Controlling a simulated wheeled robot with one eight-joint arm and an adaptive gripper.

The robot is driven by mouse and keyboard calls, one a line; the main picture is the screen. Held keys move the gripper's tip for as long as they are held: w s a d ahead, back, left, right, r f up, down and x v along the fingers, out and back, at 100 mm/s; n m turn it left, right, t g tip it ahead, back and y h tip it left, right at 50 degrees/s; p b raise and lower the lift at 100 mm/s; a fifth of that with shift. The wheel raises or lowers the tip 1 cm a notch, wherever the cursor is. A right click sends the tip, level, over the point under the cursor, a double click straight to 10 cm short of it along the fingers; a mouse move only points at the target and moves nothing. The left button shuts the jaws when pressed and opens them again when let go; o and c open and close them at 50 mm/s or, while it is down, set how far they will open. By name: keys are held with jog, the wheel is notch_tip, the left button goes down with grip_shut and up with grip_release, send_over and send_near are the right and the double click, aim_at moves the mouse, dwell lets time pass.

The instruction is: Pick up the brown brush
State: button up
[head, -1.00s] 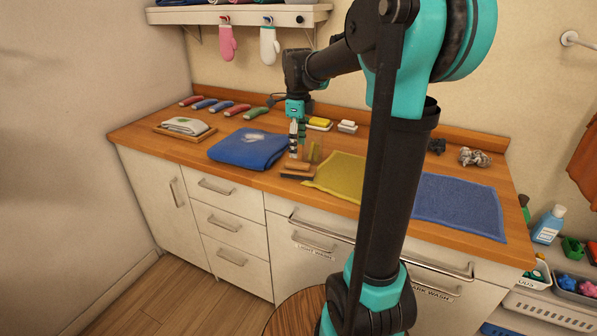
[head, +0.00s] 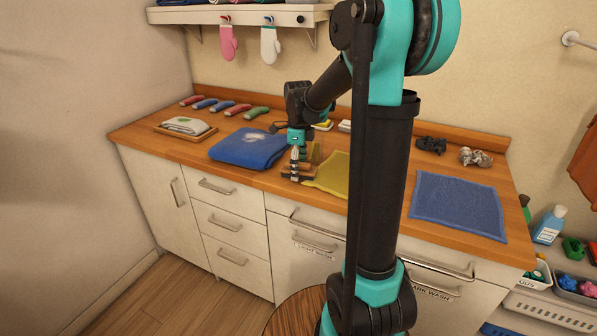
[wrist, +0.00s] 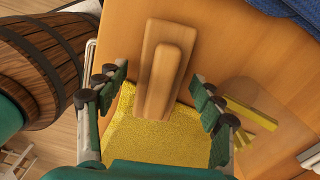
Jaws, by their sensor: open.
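The brown brush (wrist: 165,70) lies on the wooden counter, a wooden block with a raised handle along its top. In the wrist view it sits in the upper middle, between and ahead of the open fingers of my gripper (wrist: 166,100). In the head view my gripper (head: 297,168) hangs over the brush (head: 288,177) near the counter's front edge, partly covering it. My gripper is open and nothing is held. Whether a finger touches the brush cannot be told.
A yellow cloth (head: 333,176) lies right beside the brush, and a folded blue towel (head: 247,149) to its left. A blue mat (head: 458,205) lies farther right. A barrel (wrist: 45,65) stands below the counter.

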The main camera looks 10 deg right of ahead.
jog(key=shift+c, duration=0.6)
jog(key=c, duration=1.2)
jog(key=shift+o, duration=0.2)
notch_tip(320, 180, up, 20)
jog(key=o, duration=0.6)
jog(key=c, duration=0.4)
jog(key=shift+c, duration=0.2)
